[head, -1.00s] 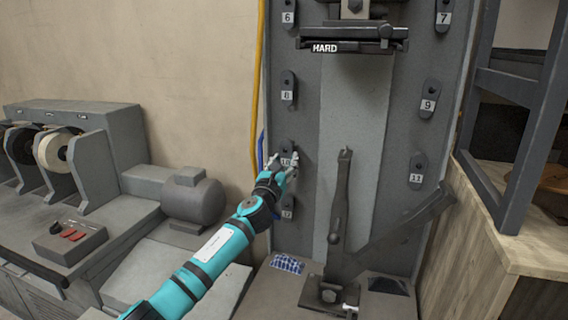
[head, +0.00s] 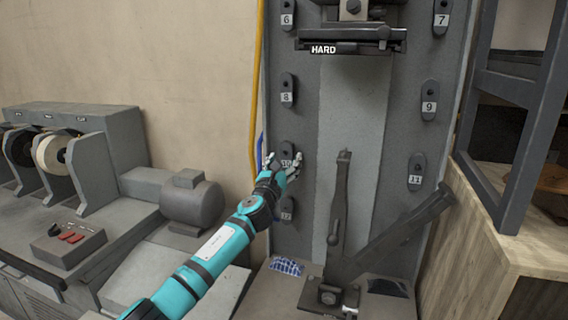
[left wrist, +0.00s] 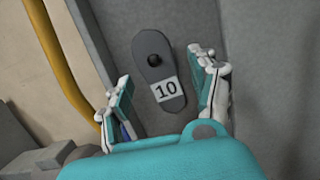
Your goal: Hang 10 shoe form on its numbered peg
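The 10 shoe form (left wrist: 158,68), a dark grey sole-shaped plate with a white "10" label, is against the grey panel. A dark round peg end shows at its upper part. In the head view the 10 form (head: 287,149) is partly hidden by my gripper. My left gripper (head: 284,161) is open in front of the panel. In the left wrist view its fingers (left wrist: 163,68) stand on either side of the form with visible gaps, so they look clear of it. My right gripper is not in view.
Forms 8 (head: 287,87) and 12 (head: 287,211) hang above and below; 9 (head: 429,101) and 11 (head: 416,172) are at right. A lever (head: 338,205) stands mid-panel. A yellow pipe (head: 256,100) runs along the panel's left edge.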

